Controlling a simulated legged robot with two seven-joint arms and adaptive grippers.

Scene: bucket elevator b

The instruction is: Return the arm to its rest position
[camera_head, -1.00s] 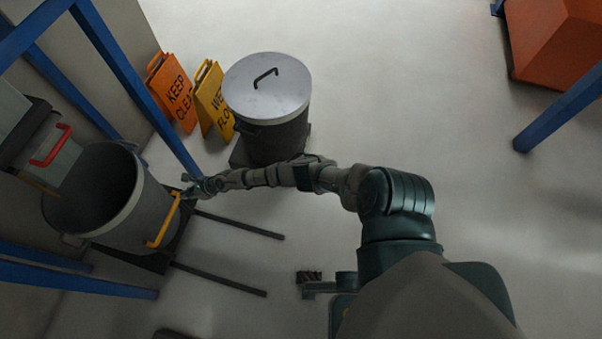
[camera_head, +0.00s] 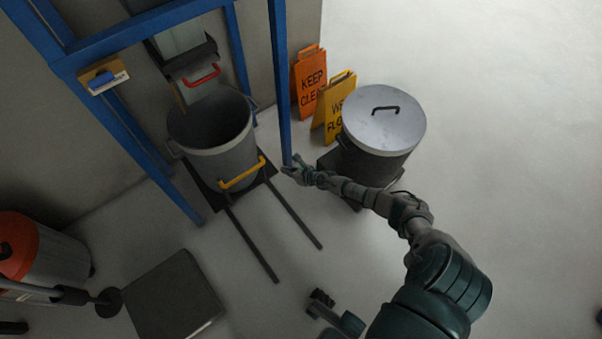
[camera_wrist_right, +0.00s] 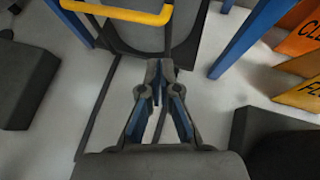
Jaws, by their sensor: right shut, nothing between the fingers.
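My right arm reaches out from the lower right in the head view. Its right gripper (camera_head: 290,170) is at the foot of a blue post, to the right of an open grey bucket (camera_head: 222,160) with a yellow handle (camera_head: 243,173). In the right wrist view the gripper (camera_wrist_right: 158,68) has its fingertips together with nothing between them. The yellow handle (camera_wrist_right: 120,12) lies ahead of the fingers, apart from them.
Blue frame posts (camera_head: 279,80) surround the bucket. Two dark rails (camera_head: 250,240) run across the floor. A dark block (camera_head: 175,295) lies lower left.

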